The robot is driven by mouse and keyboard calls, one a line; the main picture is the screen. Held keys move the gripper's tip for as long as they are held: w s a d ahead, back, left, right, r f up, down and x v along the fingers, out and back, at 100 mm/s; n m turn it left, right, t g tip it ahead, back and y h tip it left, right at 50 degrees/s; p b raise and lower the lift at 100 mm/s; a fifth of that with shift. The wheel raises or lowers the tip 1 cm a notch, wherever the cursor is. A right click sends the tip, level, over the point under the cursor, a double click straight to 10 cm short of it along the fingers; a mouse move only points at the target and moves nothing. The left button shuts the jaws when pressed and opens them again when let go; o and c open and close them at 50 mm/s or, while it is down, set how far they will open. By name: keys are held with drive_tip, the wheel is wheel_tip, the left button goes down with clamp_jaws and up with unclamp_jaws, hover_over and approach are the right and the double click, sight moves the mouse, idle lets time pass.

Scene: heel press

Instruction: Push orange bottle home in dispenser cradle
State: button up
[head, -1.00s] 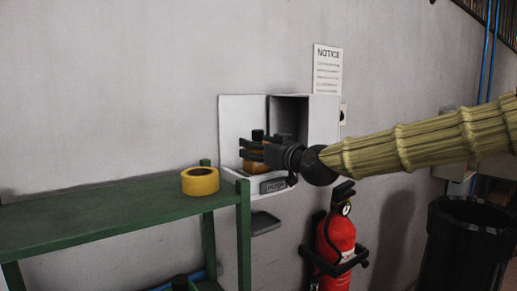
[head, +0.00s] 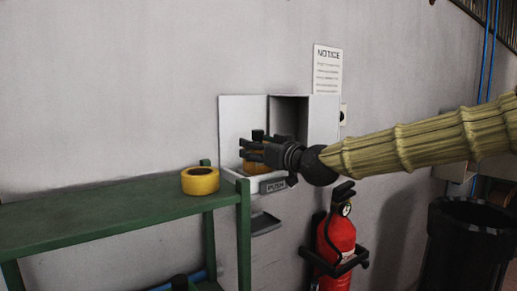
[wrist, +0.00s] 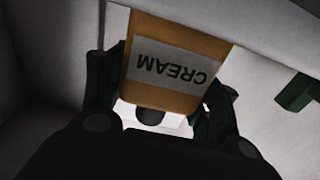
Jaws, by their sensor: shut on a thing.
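The orange bottle (head: 254,167) is in the white dispenser (head: 229,115) on the wall, low in its open body. My gripper (head: 254,153) is around it from the right side, its fingers shut on the bottle. In the wrist view the bottle (wrist: 180,62) fills the gap between the two dark fingers (wrist: 160,95), and its CREAM label reads upside down. The fingers hide part of the bottle in the head view. Whether it is fully seated in the cradle cannot be seen. The PUSH lever (head: 273,186) is at the dispenser's front, below the gripper.
A green shelf (head: 100,205) with a yellow tape roll (head: 200,181) stands at left, close to the dispenser. A red fire extinguisher (head: 336,246) hangs below my arm. A black bin (head: 466,250) stands at right. A notice (head: 327,72) is on the wall above.

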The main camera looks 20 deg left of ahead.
sight(258, 130)
drive_tip(key=shift+f, duration=0.4)
drive_tip(key=o, duration=1)
drive_tip(key=shift+c, duration=0.2)
drive_tip(key=shift+o, duration=1.1)
drive_tip(key=shift+r, duration=0.15)
drive_tip(key=shift+o, duration=0.3)
drive_tip(key=shift+o, duration=1.2)
drive_tip(key=shift+r, duration=0.2)
drive_tip(key=shift+r+p, duration=1.5)
drive_tip(key=shift+r, duration=1.95)
